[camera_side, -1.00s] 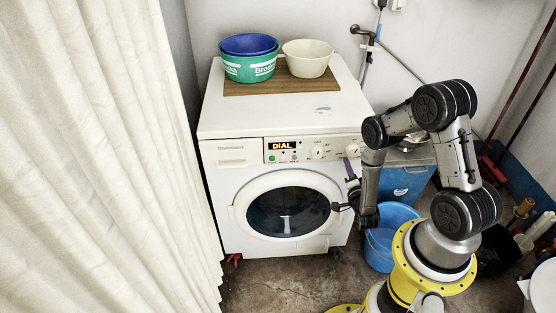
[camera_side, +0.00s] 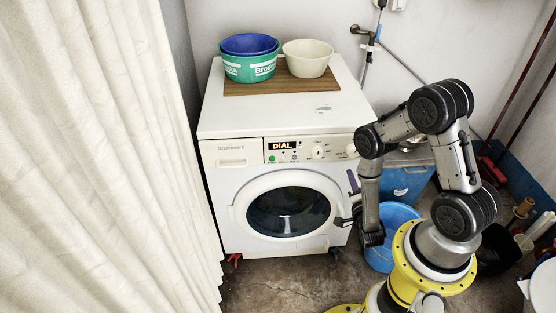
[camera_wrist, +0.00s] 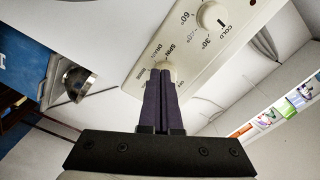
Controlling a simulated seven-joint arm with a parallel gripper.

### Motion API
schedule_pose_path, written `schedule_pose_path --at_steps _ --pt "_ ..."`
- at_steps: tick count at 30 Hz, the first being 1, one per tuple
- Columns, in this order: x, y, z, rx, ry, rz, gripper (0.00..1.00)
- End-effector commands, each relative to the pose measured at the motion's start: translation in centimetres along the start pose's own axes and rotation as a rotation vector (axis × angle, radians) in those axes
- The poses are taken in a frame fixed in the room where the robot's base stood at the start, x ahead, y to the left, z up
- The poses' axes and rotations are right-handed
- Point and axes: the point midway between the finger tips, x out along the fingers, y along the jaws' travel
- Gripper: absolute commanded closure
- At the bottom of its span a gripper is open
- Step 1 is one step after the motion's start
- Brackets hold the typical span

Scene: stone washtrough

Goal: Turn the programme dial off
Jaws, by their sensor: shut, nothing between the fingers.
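One round white knob (camera_side: 318,151) is right of the display, and a second (camera_side: 352,150) is at the panel's right end, partly behind my arm. In the wrist view, a knob with a dark pointer line (camera_wrist: 213,17) sits among temperature marks. A second knob (camera_wrist: 168,68), by the words SPIN and DRAIN, is partly hidden behind my fingertips. My gripper (camera_side: 350,171), with dark purple fingers, is shut and empty, below the right-hand knob; contact is unclear.
The round door (camera_side: 240,212) is closed below the panel. Basins (camera_side: 307,58) stand on a board on top. A blue bucket (camera_side: 379,252) is on the floor beside my forearm. A curtain (camera_side: 110,160) hangs at the left. The floor in front of the machine is clear.

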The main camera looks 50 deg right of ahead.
Motion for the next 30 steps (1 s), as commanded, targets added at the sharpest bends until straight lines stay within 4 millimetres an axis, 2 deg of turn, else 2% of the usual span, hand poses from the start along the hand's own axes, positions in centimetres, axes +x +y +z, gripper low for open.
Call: schedule_pose_path --at_steps 4,10,24,30 --pt "-0.5 -1.4 0.2 0.0 -0.004 -0.003 1.0" --pt "-0.2 -2.0 0.0 0.0 0.002 -0.001 1.0" --pt "5.0 -1.9 0.0 0.0 0.003 -0.001 1.0" --pt "6.0 -1.9 0.0 -0.001 0.001 0.0 1.0"
